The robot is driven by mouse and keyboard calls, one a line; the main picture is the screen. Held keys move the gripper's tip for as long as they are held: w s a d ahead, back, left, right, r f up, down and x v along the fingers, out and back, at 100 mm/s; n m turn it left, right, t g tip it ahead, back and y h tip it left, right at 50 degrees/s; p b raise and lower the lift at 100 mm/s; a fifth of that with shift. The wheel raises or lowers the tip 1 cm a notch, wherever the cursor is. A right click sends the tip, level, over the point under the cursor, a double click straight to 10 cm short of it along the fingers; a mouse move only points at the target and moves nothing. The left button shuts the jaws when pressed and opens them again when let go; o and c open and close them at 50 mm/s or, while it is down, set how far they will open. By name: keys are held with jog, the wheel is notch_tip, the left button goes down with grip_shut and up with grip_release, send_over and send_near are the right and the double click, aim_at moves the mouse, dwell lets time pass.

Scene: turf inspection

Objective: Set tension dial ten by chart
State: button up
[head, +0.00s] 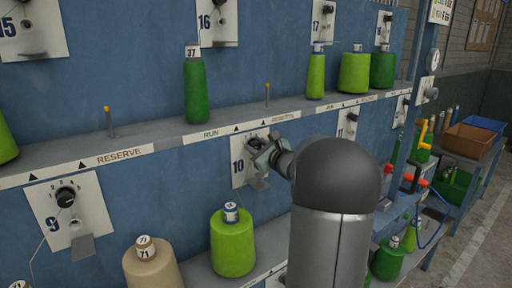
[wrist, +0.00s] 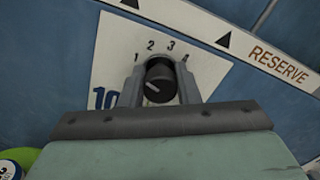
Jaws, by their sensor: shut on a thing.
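The dial ten plate (head: 238,172) is white with a blue "10", on the blue panel below the upper shelf. In the wrist view the plate (wrist: 112,62) shows numbers 1 to 4 in an arc above a black knob (wrist: 160,78). My gripper (head: 262,158) reaches the plate from the right and covers part of it. In the wrist view its two grey fingers (wrist: 160,88) are shut on the knob from both sides. A pale mark shows on the knob's left part; I cannot tell which number it points to. A white sheet with coloured marks (head: 441,10) hangs at top right, unreadable.
Green cones, one tagged 37 (head: 195,90), stand on the upper shelf, with thin orange-tipped pegs. A lime cone (head: 232,245) and a beige cone (head: 152,265) stand below. Dial nine (head: 66,200) is at left. A side bench (head: 478,150) with bins is at right.

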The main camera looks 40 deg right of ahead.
jog(key=m, duration=0.6)
jog(key=shift+d+p, duration=0.1)
jog(key=shift+p, duration=0.2)
dwell(0.4)
jog(key=o, duration=1)
jog(key=shift+s, duration=0.1)
jog(key=s+b, duration=0.1)
jog(key=s, duration=0.4)
jog(key=s+b, duration=0.1)
jog(key=s, duration=0.5)
jog(key=s+a+b, duration=0.1)
jog(key=s+b, duration=0.1)
jog(key=s, duration=0.4)
jog(key=shift+s, duration=0.15)
